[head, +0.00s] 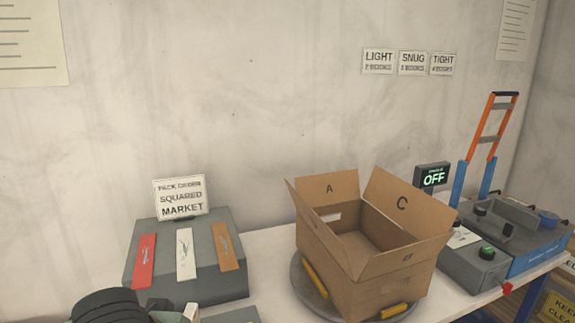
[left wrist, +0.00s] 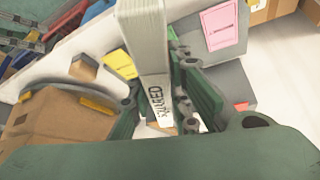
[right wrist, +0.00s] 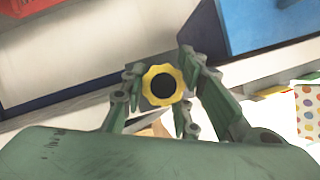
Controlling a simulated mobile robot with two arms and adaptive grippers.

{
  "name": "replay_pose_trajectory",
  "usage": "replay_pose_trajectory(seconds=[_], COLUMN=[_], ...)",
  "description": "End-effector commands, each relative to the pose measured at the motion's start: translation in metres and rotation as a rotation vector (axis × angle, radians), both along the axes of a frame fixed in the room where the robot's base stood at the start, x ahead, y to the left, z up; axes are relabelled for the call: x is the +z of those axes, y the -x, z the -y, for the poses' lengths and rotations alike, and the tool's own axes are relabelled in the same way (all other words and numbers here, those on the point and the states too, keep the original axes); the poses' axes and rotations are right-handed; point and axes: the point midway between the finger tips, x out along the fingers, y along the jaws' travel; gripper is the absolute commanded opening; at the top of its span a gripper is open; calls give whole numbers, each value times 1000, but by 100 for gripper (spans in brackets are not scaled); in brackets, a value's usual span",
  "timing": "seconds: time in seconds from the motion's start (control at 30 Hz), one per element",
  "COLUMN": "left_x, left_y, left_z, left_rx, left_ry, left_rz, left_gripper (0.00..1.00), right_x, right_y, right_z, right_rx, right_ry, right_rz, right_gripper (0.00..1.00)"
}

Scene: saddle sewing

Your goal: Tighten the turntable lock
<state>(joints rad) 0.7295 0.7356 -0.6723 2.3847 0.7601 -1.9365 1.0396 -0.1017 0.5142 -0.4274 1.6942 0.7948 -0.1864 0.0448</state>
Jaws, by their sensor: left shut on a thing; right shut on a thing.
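The turntable (head: 300,292) is a grey disc under an open cardboard box (head: 385,285) in the head view. A yellow scalloped knob with a black centre (right wrist: 162,84), which looks like the lock, shows in the right wrist view. My right gripper (right wrist: 160,100) is shut on this knob, with its fingers on either side. My left gripper (left wrist: 158,95) is shut on a long pale grey block (left wrist: 145,35) in the left wrist view. The right gripper and the knob cannot be made out in the head view.
A grey stand (head: 215,280) with red, white and orange strips stands left of the box, with a sign (head: 181,197) behind. Right of the box are a grey control unit (head: 475,262), an OFF display (head: 433,178) and a blue machine (head: 535,245).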

Motion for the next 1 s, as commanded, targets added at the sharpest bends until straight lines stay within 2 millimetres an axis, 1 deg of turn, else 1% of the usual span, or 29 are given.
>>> replay_pose_trajectory(seconds=[0.03, 0.27, 0.73, 1.0], left_x=[-4, -14, -16, -31], left_y=[0, 0, 0, 0], left_z=[0, 0, 0, 0], left_rx=[1, 1, 1, 1], left_ry=[0, 0, 0, 0], left_rz=[3, 3, 2, -2], left_gripper=[0, 0, 0, 0], right_x=[1, 3, 4, 2], right_y=[-4, -5, -5, -5], right_z=[5, 5, 5, 5], right_rx=[-8, -8, -9, -7], right_ry=[-10, -66, -85, -141], right_rz=[8, -11, -19, -37], right_gripper=[0, 0, 0, 0])
